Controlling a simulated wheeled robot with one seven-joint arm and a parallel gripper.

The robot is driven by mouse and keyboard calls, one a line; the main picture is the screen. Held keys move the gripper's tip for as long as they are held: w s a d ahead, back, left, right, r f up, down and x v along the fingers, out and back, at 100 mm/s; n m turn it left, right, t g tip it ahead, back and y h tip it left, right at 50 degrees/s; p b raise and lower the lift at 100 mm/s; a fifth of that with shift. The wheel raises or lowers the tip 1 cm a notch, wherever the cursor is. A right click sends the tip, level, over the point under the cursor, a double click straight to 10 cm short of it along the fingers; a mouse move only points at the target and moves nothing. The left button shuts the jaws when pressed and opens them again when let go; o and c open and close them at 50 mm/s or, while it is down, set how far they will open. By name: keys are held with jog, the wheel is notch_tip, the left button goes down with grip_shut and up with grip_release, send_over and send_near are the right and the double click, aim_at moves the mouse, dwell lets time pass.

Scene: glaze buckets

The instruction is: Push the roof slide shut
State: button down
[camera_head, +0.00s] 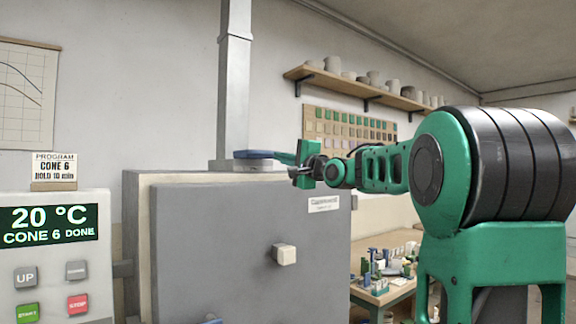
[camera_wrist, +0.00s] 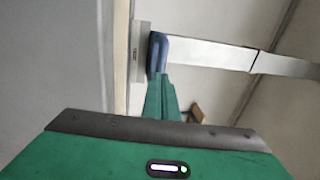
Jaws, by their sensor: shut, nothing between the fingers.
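The kiln (camera_head: 235,240) is a grey box with its front shut. A grey metal flue (camera_head: 234,90) rises from its top. A blue bar (camera_head: 265,154), which looks like the roof slide's handle, lies at the flue's foot. In the wrist view the blue bar (camera_wrist: 157,52) stands beside a light metal plate (camera_wrist: 139,52). My gripper (camera_head: 302,158) is shut and empty at the bar's right end. Its green fingers (camera_wrist: 160,88) reach the bar in the wrist view; I cannot tell whether they touch. How far the slide is open is hidden.
A control panel (camera_head: 52,255) reading 20 °C and cone 6 done stands at left. A low wooden table (camera_head: 385,297) with small pieces is behind at right. A shelf of pots (camera_head: 365,93) hangs on the wall. The space above the kiln's right side holds my arm.

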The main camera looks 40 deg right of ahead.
aim_at(258, 154)
jog(key=shift+w+r, duration=0.15)
jog(key=shift+w, duration=0.55)
jog(key=shift+w+r, duration=0.1)
jog(key=shift+w, duration=0.6)
jog(key=w, duration=0.5)
jog(key=shift+w+a, duration=0.15)
jog(key=shift+w, duration=0.2)
